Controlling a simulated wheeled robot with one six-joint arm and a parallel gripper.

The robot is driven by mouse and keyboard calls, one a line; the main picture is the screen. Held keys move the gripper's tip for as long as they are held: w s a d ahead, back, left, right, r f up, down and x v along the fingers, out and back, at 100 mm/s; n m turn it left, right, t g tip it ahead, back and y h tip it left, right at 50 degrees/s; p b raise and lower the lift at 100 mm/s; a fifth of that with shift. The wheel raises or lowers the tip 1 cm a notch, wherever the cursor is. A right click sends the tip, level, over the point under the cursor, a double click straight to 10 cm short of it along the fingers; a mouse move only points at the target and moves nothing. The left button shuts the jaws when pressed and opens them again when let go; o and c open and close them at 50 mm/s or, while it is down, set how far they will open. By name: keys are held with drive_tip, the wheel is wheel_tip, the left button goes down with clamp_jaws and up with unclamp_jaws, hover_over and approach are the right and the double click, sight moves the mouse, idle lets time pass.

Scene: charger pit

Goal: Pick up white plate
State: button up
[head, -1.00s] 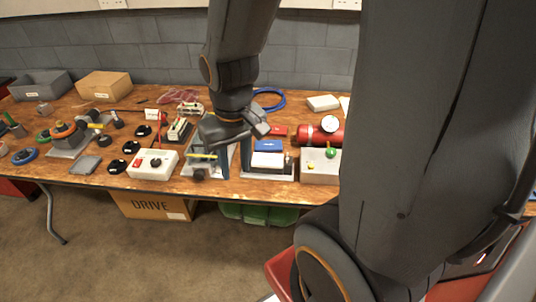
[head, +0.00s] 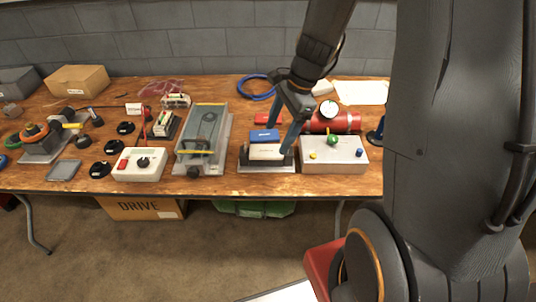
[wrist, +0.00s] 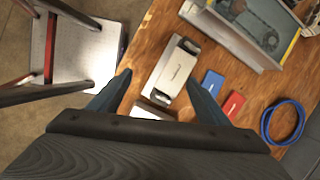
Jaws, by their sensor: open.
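The white plate (head: 265,152) is a small pale block with faint dark lettering, set between dark clamps on a light base (head: 262,168) near the table's front edge. It also shows in the wrist view (wrist: 178,72), ahead of my gripper and between its fingers. My gripper (head: 275,134) is open and empty, reaching down over the plate area. One finger shows close to the plate's right end in the head view. I cannot tell how high the fingertips are above it.
A blue block (head: 265,135) and a red block (head: 268,118) lie just behind the plate. A grey button box (head: 335,157) stands close on the right, with a red cylinder (head: 345,122) behind. A grey tray-like fixture (head: 205,138) stands left.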

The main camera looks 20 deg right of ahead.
sight(266, 150)
drive_tip(key=w+f+m, duration=0.1)
drive_tip(key=m, duration=0.1)
drive_tip(key=w+d+f+m+y, duration=0.1)
drive_tip(key=w, duration=0.1)
drive_tip(key=shift+m, duration=0.4)
drive_tip(key=shift+w+f+m+t, duration=0.25)
drive_tip(key=shift+w+m+t, duration=0.05)
drive_tip(key=shift+p+x, duration=0.35)
drive_tip(key=shift+x, duration=3.3)
drive_tip(key=shift+w+d, duration=0.15)
drive_tip(key=shift+c, duration=0.4)
drive_tip(key=c, duration=1.1)
